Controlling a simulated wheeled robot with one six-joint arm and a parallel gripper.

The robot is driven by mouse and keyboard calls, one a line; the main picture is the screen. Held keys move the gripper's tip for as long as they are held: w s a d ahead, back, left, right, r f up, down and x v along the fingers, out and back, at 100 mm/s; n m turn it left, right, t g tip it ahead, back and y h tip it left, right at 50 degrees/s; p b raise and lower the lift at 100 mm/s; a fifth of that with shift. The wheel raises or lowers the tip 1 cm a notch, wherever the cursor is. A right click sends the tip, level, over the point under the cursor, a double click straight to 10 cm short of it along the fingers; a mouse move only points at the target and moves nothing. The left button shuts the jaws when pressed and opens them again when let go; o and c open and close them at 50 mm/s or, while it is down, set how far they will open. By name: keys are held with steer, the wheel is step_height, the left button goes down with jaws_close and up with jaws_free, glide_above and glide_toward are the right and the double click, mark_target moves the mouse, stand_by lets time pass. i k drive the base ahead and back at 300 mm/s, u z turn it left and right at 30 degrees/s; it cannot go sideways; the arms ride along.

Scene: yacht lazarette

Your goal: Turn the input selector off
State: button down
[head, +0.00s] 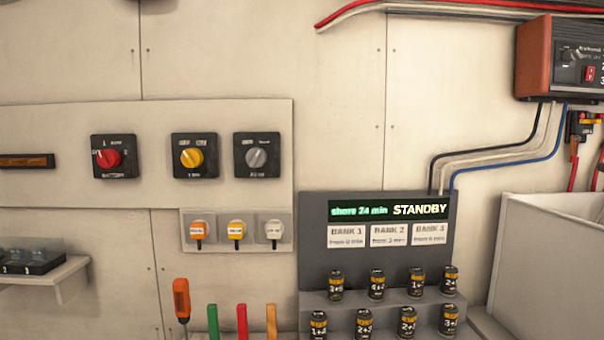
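Three rotary switches on dark square plates are on the white wall panel in the head view. The left one has a red knob (107,158), the middle one a yellow knob (192,157), the right one a grey knob (256,157). Their labels are too small to read surely, so I cannot tell which is the input selector. The yellow and grey pointers look tilted off upright; their exact settings are unclear. My gripper is not in view.
Below hang three tagged keys (236,231). A grey display unit (318,240) reads "STANDBY", with several dark cylinders on steps beneath. An orange-handled screwdriver (181,298) and coloured handles stand low centre. A red-sided box (532,58) and white bin (550,225) are right. A shelf (72,271) is left.

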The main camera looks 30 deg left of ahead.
mark_target(255, 157)
steer(key=u, duration=1.55)
steer(key=k, duration=1.25)
steer(key=u, duration=0.7)
steer(key=i, duration=1.65)
steer(key=z, duration=0.5)
